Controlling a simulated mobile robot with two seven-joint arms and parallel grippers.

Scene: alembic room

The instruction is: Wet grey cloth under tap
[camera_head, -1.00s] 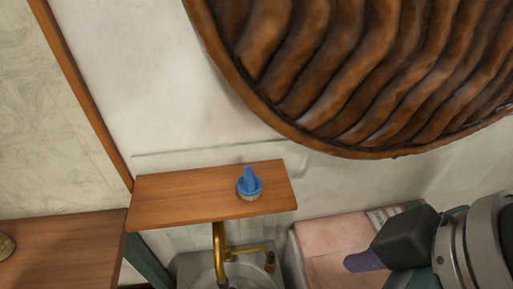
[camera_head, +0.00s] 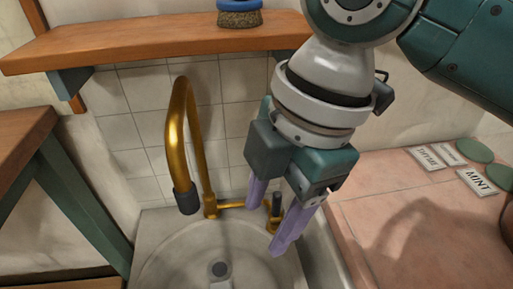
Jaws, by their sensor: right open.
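A brass tap (camera_head: 178,125) with a curved spout and a dark nozzle stands at the back of a round grey sink basin (camera_head: 165,262). A side pipe runs right from its base to a dark-topped handle (camera_head: 276,204). My right gripper (camera_head: 265,228) is open, its purple fingers pointing down on either side of the handle in the picture. I cannot tell whether they touch it. No water shows at the spout. No grey cloth is in view. My left gripper is not in view.
A wooden shelf (camera_head: 150,42) above the tap holds a blue-topped brush (camera_head: 240,14). A pink tiled counter (camera_head: 385,225) with labels, one reading MINT (camera_head: 480,181), and green discs lies right of the sink. A wooden bench (camera_head: 22,140) with green legs is at left.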

